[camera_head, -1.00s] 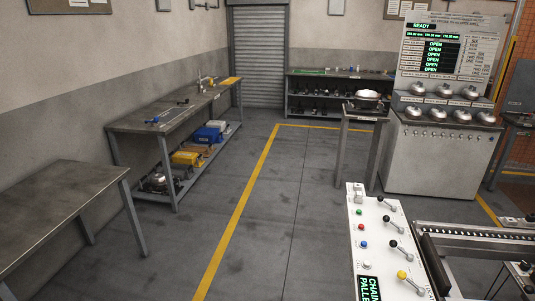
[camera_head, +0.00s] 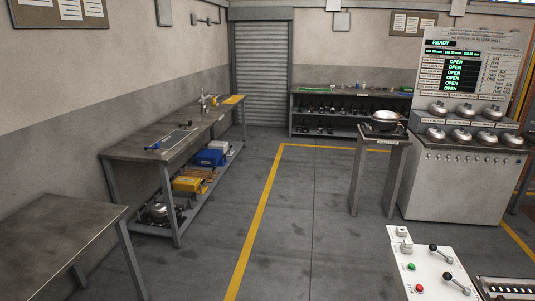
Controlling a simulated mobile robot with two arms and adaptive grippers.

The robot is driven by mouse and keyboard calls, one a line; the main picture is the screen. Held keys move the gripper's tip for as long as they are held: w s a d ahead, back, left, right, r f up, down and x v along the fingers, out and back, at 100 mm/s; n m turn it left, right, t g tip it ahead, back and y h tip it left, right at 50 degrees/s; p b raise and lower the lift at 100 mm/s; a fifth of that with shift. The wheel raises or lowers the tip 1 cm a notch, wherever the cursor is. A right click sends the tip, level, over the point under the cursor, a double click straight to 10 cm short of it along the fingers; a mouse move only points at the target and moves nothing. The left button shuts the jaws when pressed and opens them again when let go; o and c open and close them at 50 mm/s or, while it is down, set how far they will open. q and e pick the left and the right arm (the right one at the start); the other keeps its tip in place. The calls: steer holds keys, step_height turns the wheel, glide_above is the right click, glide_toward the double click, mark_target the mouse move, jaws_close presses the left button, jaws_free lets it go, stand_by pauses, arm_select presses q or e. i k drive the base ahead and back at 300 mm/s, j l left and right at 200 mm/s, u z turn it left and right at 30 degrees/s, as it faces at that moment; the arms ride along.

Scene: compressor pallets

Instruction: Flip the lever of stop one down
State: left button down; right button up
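A white control panel (camera_head: 425,263) shows at the bottom right, cut off by the lower edge of the picture. Two levers are on it: a farther lever (camera_head: 441,254) with a black knob, and a nearer lever (camera_head: 456,284) with a black knob. Both lean with the knob toward the upper left. I cannot read any label that tells which one is stop one. A green button (camera_head: 411,267) and a red button (camera_head: 419,288) sit left of the levers. Neither of my grippers is in view.
A conveyor edge (camera_head: 505,286) lies right of the panel. A small stand (camera_head: 385,142) holds a metal part. A large test cabinet (camera_head: 460,180) stands at the right. Workbenches (camera_head: 150,140) line the left wall. The middle floor is clear.

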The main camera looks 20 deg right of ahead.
mark_target(433, 247)
steer(key=i+l+z, duration=0.15)
steer(key=i+z, duration=0.75)
steer(key=i+j+z, duration=0.25)
steer(key=i+z, duration=0.25)
steer(key=i+j+z, duration=0.1)
steer(key=i+z, duration=0.2)
steer(key=z, duration=0.2)
steer(key=i+j+z, duration=0.25)
steer(key=z, duration=0.2)
steer(key=i+j+z, duration=0.25)
steer(key=z, duration=0.25)
steer(key=i+j+z, duration=0.15)
steer(key=j+z, duration=0.3)
steer(key=i+j+z, duration=0.1)
steer(key=j+z, duration=0.4)
steer(key=i+j+z, duration=0.15)
steer(key=j+z, duration=1.1)
steer(key=i+l, duration=0.05)
